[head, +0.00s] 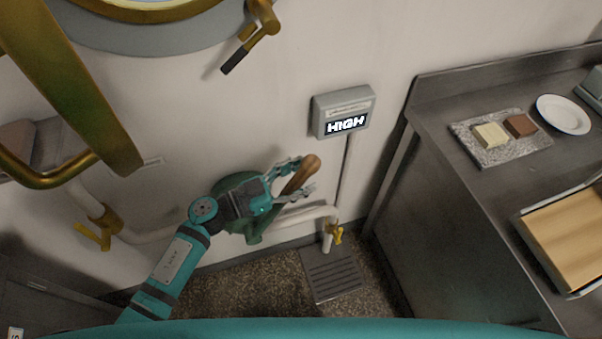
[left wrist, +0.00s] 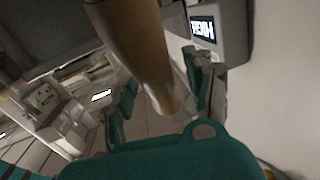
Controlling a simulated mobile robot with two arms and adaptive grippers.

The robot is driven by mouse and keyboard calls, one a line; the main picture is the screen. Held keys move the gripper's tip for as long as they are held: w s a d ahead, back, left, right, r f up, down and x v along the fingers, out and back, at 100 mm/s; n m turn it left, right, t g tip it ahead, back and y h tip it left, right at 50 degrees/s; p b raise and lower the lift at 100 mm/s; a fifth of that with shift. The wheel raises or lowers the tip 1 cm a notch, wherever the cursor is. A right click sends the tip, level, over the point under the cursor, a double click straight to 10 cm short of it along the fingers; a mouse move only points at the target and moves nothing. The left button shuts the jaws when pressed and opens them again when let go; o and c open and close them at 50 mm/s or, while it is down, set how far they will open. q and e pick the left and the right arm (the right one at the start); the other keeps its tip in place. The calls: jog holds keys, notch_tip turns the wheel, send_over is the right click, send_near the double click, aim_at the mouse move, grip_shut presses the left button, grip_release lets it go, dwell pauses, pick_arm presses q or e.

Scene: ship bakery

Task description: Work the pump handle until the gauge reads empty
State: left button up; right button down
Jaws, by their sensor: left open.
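The pump handle is a brown wooden grip (head: 301,174) that slants up to the right from the green pump body (head: 254,238) low on the wall. My left gripper (head: 298,178) is open, with its fingers on either side of the handle. In the left wrist view the handle (left wrist: 135,50) runs large down between the open fingers; whether they touch it is unclear. The gauge (head: 343,112) is a grey wall box whose display reads HIGH; it also shows at the top of the left wrist view (left wrist: 203,30). My right gripper is not in view.
A pale pipe (head: 295,216) runs from the pump to a yellow valve (head: 337,235) above a floor grate (head: 332,272). A steel counter (head: 465,190) stands at right, with a plate (head: 563,114) and a stone slab (head: 500,150). A brass-rimmed porthole is above.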

pick_arm(q)
jog(key=shift+d, duration=0.2)
grip_shut()
dwell(0.3)
